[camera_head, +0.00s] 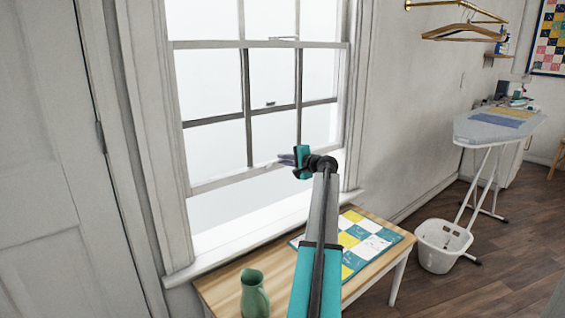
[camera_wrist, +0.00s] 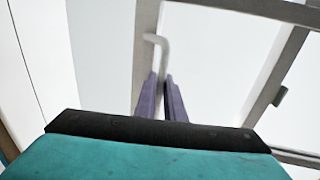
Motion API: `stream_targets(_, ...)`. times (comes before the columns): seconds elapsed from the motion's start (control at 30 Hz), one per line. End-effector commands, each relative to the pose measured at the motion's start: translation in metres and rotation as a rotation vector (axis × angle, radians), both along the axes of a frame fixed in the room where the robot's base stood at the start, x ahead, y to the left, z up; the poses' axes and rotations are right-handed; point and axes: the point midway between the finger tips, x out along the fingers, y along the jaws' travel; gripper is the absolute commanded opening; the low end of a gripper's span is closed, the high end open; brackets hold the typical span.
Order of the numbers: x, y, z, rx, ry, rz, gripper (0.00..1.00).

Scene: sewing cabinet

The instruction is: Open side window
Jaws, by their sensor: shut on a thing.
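The side window (camera_head: 215,122) has a white frame with several panes. Its lower sash has its bottom rail (camera_head: 225,178) well above the sill (camera_head: 225,238), with a bright open gap between. My gripper (camera_head: 284,160) is at the right part of that bottom rail. In the wrist view its two purple fingers (camera_wrist: 161,98) are close together around the lower end of a pale hooked handle (camera_wrist: 158,42) on the sash. The exact contact is hidden between the fingers.
A wooden table (camera_head: 222,283) stands below the window with a green pitcher (camera_head: 254,294) and a checkered quilt piece (camera_head: 372,235). An ironing board (camera_head: 490,130) and white basket (camera_head: 437,250) stand at right. A white door (camera_head: 40,170) is at left. Floor is clear at lower right.

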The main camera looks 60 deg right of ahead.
Motion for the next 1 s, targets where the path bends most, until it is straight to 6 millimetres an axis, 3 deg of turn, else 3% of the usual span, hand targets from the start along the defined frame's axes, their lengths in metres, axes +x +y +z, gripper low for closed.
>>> stream_targets(0.27,0.001,-0.003,0.003,-0.003,-0.004,-0.007,0.00)
stream_targets(0.3,0.001,-0.002,0.002,-0.003,-0.004,-0.006,0.16)
stream_targets(0.4,0.000,-0.002,0.002,-0.002,-0.003,-0.005,0.28)
stream_targets(0.77,-0.003,-0.001,0.001,-0.001,-0.002,-0.004,0.28)
stream_targets(1.0,-0.019,0.005,0.005,-0.002,-0.002,-0.005,0.28)
